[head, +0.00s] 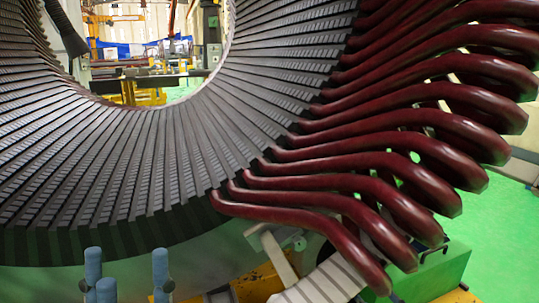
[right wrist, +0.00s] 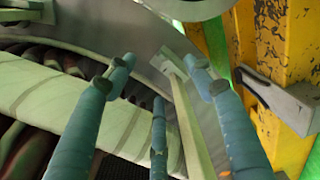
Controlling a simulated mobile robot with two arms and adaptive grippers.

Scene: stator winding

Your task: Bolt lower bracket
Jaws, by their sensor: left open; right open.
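In the head view a grey angled bracket (head: 278,257) stands at the lower edge of the stator core (head: 150,140), just under the lowest dark red coil ends. My left gripper (head: 125,262) shows at the bottom left as blue fingers, open and empty, left of the bracket and apart from it. In the right wrist view my right gripper (right wrist: 160,82) is open, with three blue fingers pointing forward. A pale narrow bar (right wrist: 189,120), perhaps part of the bracket, shows between its fingers; I cannot tell whether they touch it. No bolt can be made out.
Dark red coil ends (head: 430,130) jut out at the right. A white wrapped ring (head: 325,285) passes below them and also crosses the right wrist view (right wrist: 40,90). A worn yellow post (right wrist: 262,60) with a grey block (right wrist: 290,105) stands right. Green floor (head: 505,225) is free.

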